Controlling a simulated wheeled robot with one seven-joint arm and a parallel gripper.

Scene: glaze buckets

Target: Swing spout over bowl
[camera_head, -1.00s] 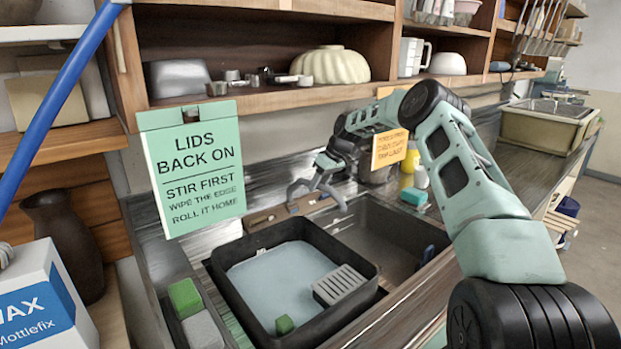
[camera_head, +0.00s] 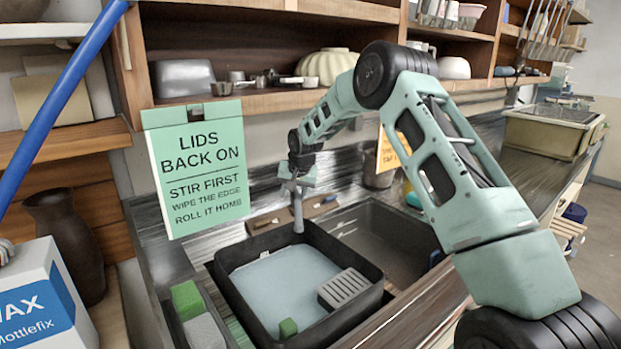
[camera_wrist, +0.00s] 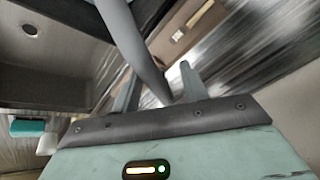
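The grey spout (camera_head: 298,214) rises behind the sink and points forward, its tip over the back edge of the black tub (camera_head: 372,299), which seems to be the bowl. The tub stands in the left basin and holds pale blue liquid (camera_head: 283,277). My gripper (camera_head: 293,187) is at the spout's upper part. In the wrist view, the spout (camera_wrist: 138,45) runs down between the two finger tips of my gripper (camera_wrist: 158,88). The fingers stand apart, with a gap on the left finger's side; the spout is close to the right finger. Contact cannot be told.
The right basin (camera_head: 385,240) is mostly empty. A green sign (camera_head: 196,168) hangs at left, and an orange sign (camera_head: 392,148) behind my arm. Shelves (camera_head: 240,108) run above.

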